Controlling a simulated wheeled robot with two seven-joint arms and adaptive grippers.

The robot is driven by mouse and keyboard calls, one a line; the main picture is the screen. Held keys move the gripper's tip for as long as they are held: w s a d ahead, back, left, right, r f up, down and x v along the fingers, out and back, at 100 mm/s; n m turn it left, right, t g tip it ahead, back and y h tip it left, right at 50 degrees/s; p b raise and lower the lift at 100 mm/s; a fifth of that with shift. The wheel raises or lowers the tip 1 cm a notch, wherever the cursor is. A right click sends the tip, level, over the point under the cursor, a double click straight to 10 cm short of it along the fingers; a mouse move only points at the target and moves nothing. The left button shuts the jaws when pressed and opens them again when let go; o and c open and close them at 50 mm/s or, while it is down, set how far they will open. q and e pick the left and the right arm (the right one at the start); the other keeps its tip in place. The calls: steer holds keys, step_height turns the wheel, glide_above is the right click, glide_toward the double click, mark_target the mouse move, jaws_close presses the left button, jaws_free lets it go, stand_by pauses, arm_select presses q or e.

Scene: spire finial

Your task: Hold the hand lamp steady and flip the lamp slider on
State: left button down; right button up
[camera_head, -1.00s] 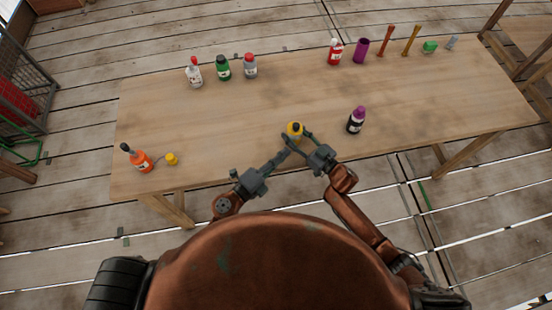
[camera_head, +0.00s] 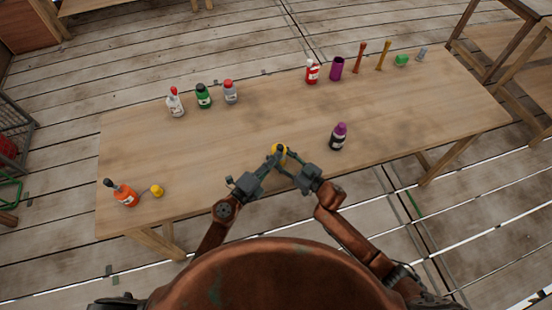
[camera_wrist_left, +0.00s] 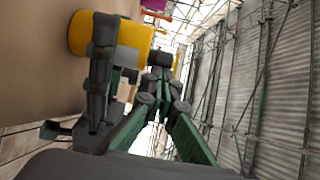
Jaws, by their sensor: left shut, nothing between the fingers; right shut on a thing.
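The hand lamp (camera_head: 283,150) is yellow with a dark top, near the front edge of the table in the head view. It is partly hidden by my grippers. My right gripper (camera_head: 285,163) is shut on it from the right. My left gripper (camera_head: 271,161) is shut and empty, its fingertips close beside the lamp. In the left wrist view the lamp (camera_wrist_left: 136,42) is a large yellow body at upper left, with a dark finger of the other gripper across it. My left fingertips (camera_wrist_left: 160,85) are together near its dark end. I cannot make out the slider or whether they touch it.
A black bottle with a purple cap (camera_head: 338,137) stands right of the lamp. Several bottles and tools line the back edge. The middle of the wooden table (camera_head: 230,130) is clear.

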arm_select(q)
steer(key=shift+w+a, duration=0.25)
steer(key=shift+w, duration=0.35)
steer(key=shift+w+a, duration=0.25)
steer(key=shift+w, duration=0.3)
steer(key=shift+s, duration=0.1)
steer(key=s+d+v, duration=0.1)
steer(key=d+v, duration=0.1)
steer(key=v, duration=1)
steer(key=shift+s+a, duration=0.15)
steer(key=shift+s, duration=0.5)
arm_select(e)
steer(key=o, duration=1.3)
